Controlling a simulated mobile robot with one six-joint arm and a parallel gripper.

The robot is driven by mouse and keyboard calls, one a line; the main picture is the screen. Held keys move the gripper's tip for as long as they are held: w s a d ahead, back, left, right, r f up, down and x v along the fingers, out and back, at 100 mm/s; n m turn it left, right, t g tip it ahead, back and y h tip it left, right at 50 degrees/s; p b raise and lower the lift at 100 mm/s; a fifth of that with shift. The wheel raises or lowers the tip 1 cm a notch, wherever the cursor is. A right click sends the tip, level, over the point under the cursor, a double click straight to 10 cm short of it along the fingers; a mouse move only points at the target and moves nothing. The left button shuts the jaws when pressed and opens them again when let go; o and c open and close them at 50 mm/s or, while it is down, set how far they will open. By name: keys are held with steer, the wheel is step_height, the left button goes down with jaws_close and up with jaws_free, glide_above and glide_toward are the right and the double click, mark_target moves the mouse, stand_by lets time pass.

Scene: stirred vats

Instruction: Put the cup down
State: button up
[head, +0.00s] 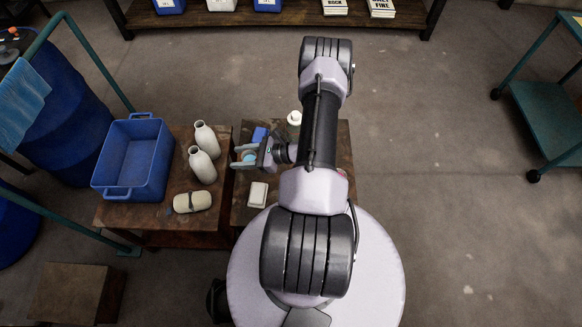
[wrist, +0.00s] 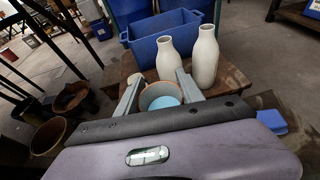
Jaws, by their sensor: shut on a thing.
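My gripper (wrist: 158,86) is shut on a cup (wrist: 152,92), with one finger on each side of it. The cup is tan-grey with a round open rim and light blue inside. In the head view my gripper (head: 240,156) reaches left over the left part of the right brown table (head: 243,210), close to the gap between the two tables. The cup is partly hidden there; its light blue inside (head: 250,157) shows between the fingers. I cannot tell whether its base touches the table.
The left brown table (head: 185,222) holds a blue bin (head: 112,157), two white bottles (head: 203,165) and a lying beige bottle (head: 192,202). On the right table are a white block (head: 258,194), a blue object (head: 260,134) and a small white bottle (head: 294,118). Open floor lies right.

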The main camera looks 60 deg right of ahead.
steer(key=s+d+f+m+h, duration=0.1)
steer(key=s+f, duration=0.2)
steer(key=f, duration=0.1)
steer(key=s+f+m+h, duration=0.1)
steer(key=s+f, duration=0.2)
steer(key=f, duration=0.1)
steer(key=s+d+f+m+t+h+b, duration=0.1)
steer(key=s+f, duration=0.2)
steer(key=f, duration=0.1)
steer(key=shift+d+h, duration=0.3)
steer(key=shift+h, duration=0.1)
steer(key=w+d+b, duration=0.1)
steer(key=w+d, duration=0.1)
steer(key=w, duration=0.2)
steer(key=w+d+f+b, duration=0.1)
steer(key=w+b, duration=0.1)
steer(key=w, duration=0.3)
steer(key=w+d+f+b, duration=0.1)
steer(key=w+d+b, duration=0.1)
steer(key=w, duration=0.3)
steer(key=shift+w+d, duration=0.1)
steer(key=shift+d, duration=0.2)
steer(key=shift+w+d+f+b, duration=0.15)
steer(key=shift+f+b, duration=0.1)
steer(key=shift+b, duration=0.25)
step_height(320, 180, down, 3)
steer(key=shift+b, duration=1.1)
steer(key=shift+r, duration=0.2)
steer(key=shift+f, duration=0.15)
steer(key=o, duration=1.4)
